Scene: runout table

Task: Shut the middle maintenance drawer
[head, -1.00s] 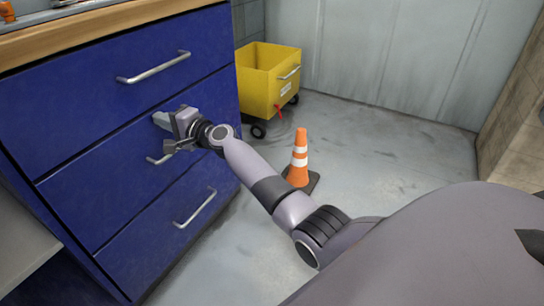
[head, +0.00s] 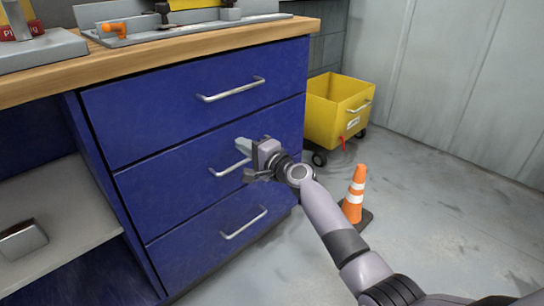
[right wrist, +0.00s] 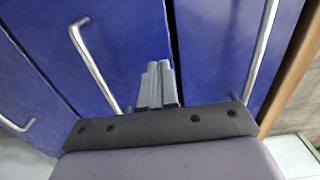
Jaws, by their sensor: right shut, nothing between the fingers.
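The middle maintenance drawer (head: 180,182) is a dark blue front with a silver bar handle (head: 230,168). It looks about flush with the fronts above and below. My right gripper (head: 242,146) is shut and empty at this front, near its handle. In the right wrist view the shut fingers (right wrist: 156,82) point at the middle drawer's front (right wrist: 130,35), between its handle (right wrist: 92,65) and its top edge. I cannot tell whether the fingertips touch it. My left gripper is not in view.
The top drawer (head: 150,110) and bottom drawer (head: 190,250) look shut. Tools lie on the wooden worktop (head: 200,48). A yellow cart (head: 325,115) and an orange cone (head: 355,195) stand on the floor to the right. An open shelf (head: 60,240) is at left.

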